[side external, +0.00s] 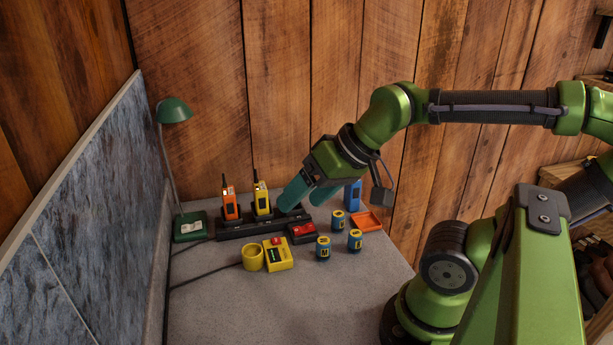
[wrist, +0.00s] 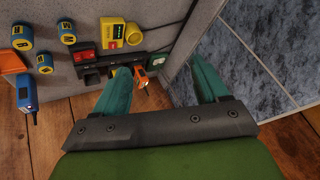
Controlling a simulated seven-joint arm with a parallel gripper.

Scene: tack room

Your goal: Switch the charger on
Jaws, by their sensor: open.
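A long black charger (side external: 262,225) lies along the back of the grey table, with an orange radio (side external: 229,208) and a yellow radio (side external: 261,201) upright in it. A small black box with a red top (side external: 302,232) sits in front of its right end; it also shows in the wrist view (wrist: 82,54). I cannot tell whether this is the charger's switch or how it is set. My gripper (side external: 300,202) is open and empty, over the charger's right part. In the wrist view its fingers (wrist: 160,66) spread near the orange radio (wrist: 140,76); the yellow radio is mostly hidden there.
A yellow box with a red button (side external: 279,253), a yellow cup (side external: 253,257) and several blue cylinders (side external: 323,247) stand in front. An orange tray (side external: 366,221) and a blue radio (side external: 352,194) are at right. A green lamp (side external: 190,226) stands left. The front table is clear except cables.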

